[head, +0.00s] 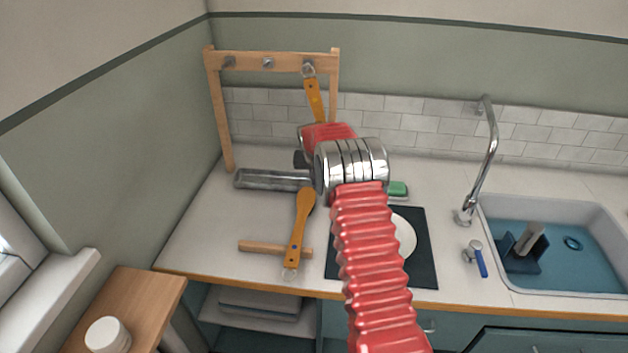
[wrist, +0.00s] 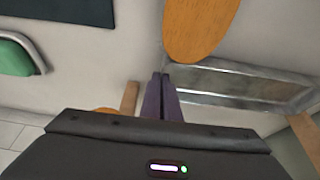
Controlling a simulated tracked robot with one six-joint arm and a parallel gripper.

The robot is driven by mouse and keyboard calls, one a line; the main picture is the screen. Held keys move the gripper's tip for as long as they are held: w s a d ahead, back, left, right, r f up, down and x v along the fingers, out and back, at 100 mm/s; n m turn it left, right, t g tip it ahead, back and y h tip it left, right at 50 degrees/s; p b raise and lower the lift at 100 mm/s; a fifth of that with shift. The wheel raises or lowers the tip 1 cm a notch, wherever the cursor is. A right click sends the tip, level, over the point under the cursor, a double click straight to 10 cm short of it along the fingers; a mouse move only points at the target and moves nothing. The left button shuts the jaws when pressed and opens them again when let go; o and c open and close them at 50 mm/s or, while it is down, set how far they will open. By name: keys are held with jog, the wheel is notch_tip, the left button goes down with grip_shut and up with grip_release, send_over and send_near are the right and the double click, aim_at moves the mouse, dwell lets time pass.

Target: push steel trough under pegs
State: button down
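The steel trough (head: 268,179) lies lengthwise on the counter at the foot of the wooden rack; my arm hides its right end in the head view. In the wrist view the trough (wrist: 235,82) lies right beside my gripper (wrist: 160,76). Its fingers are together with nothing between them, their tips at the trough's end. I cannot tell if they touch it. In the head view my arm mostly hides my gripper.
An orange wooden paddle (head: 302,222) rests across a wooden rod (head: 260,247) in front of the trough. It also shows in the wrist view (wrist: 200,25). A dark mat (head: 420,265) with a white plate (head: 404,238), a green block (head: 398,188) and the sink (head: 590,212) are to the right.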

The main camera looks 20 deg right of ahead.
jog(key=c, duration=2.5)
grip_release()
jog(key=o, duration=0.6)
jog(key=shift+c, duration=0.2)
jog(key=v, duration=1.3)
jog(key=shift+s+r, duration=0.2)
jog(key=shift+r, duration=0.05)
jog(key=shift+a, duration=0.1)
